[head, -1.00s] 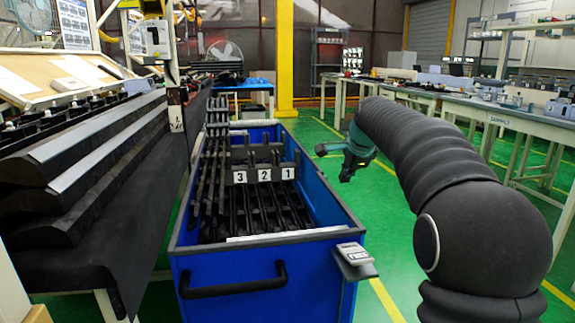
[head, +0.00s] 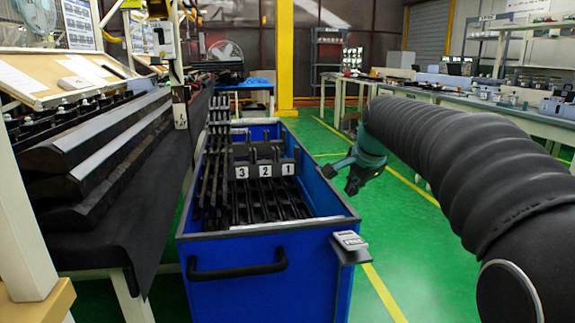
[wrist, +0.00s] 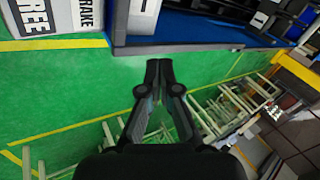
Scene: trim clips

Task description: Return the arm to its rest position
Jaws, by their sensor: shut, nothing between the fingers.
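My gripper (head: 353,187) hangs at the end of my black-sleeved arm in the head view, to the right of the blue cart (head: 322,270) and apart from it. In the wrist view my gripper (wrist: 159,66) has its two black fingers together at the tips, with nothing between them. Green floor lies beyond the fingertips, and the blue cart's edge (wrist: 180,47) runs across the top of that view.
The blue cart holds several black trim parts and number tags 3, 2 and 1 (head: 265,171). A workbench with black strips (head: 100,140) stands on the left. Long tables (head: 500,108) stand at the right back. Green floor (head: 420,255) is clear beside the cart.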

